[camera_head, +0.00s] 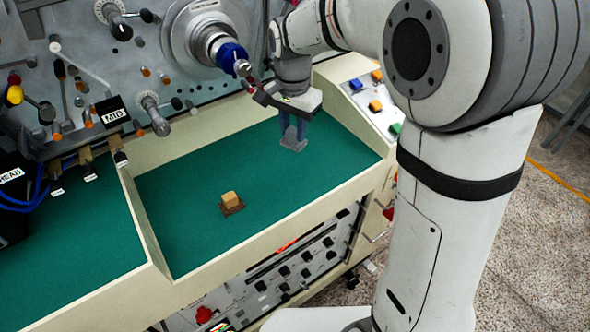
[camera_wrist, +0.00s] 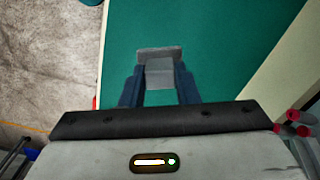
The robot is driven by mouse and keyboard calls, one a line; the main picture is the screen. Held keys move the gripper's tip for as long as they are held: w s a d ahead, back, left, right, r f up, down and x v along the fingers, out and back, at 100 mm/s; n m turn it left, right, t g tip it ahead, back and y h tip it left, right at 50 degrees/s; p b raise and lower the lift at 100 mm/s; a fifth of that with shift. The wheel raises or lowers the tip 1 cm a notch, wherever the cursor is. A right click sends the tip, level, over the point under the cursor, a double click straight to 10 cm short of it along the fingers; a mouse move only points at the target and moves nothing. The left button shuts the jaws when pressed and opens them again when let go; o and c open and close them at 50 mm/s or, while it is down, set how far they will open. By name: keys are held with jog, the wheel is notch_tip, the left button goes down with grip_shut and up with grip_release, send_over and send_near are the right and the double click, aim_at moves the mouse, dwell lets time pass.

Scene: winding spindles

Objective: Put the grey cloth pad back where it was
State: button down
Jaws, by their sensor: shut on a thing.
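The grey cloth pad (camera_wrist: 159,73) is between the two blue fingers of my gripper (camera_wrist: 160,88) in the wrist view. In the head view, my gripper (camera_head: 294,132) points down over the right part of the green-lined tray, and the pad (camera_head: 293,145) shows at its fingertips. The pad is on or just above the green surface; I cannot tell which. My gripper is shut on it.
A small tan block on a brown base (camera_head: 231,202) stands on the green tray floor (camera_head: 190,180), left of my gripper. A cream rim (camera_head: 270,254) borders the tray. The machine panel with a spindle (camera_head: 212,42) rises behind. Coloured buttons (camera_head: 375,106) sit at right.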

notch_tip(320, 180, down, 10)
jog(key=shift+r+p, duration=0.1)
jog(key=shift+p, duration=0.35)
jog(key=shift+f, duration=0.25)
jog(key=c, duration=1.1)
grip_release()
jog(key=shift+r, duration=0.1)
